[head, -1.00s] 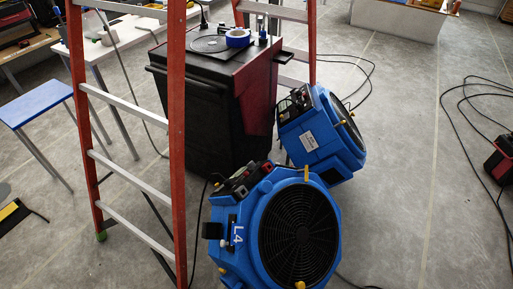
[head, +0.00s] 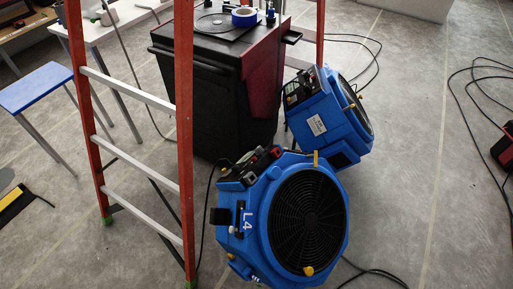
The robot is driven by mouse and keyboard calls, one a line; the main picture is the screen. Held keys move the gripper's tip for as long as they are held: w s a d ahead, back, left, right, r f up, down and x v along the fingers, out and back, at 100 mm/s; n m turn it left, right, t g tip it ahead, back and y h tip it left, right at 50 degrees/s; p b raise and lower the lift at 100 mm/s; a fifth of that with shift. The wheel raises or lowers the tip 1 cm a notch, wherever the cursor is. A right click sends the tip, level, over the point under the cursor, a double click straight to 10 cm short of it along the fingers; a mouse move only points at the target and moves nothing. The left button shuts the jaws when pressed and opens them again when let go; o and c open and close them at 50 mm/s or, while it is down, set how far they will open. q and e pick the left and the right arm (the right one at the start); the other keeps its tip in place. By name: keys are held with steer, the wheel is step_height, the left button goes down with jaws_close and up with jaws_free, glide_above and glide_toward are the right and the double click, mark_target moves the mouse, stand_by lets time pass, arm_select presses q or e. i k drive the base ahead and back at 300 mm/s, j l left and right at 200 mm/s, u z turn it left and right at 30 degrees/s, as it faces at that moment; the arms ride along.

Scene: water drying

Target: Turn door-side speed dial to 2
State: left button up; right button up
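Two blue air movers stand on the grey floor in the head view. The nearer one (head: 252,231) carries the label L4 and has a round black grille facing right and toward me. Its dark control panel (head: 250,165) is on top, with small red and black parts. The farther air mover (head: 322,125) stands behind it, with a dark control panel (head: 298,88) on its upper left. The dials are too small to read, and I cannot tell which unit is door-side, as no door shows. Neither of my grippers is in view.
An orange stepladder (head: 184,130) stands left of the nearer air mover. A black cart (head: 215,100) with blue tape on top stands behind. A blue stool (head: 40,86) is at left. Black cables (head: 375,272) lie on the floor. Floor at right is mostly clear.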

mark_target(259, 150)
steer(key=k+u, duration=0.3)
steer(key=u, duration=0.2)
steer(key=k+u, duration=0.3)
steer(key=u, duration=0.15)
steer(key=k+j+u, duration=0.1)
steer(key=k+u, duration=0.15)
steer(key=u, duration=0.25)
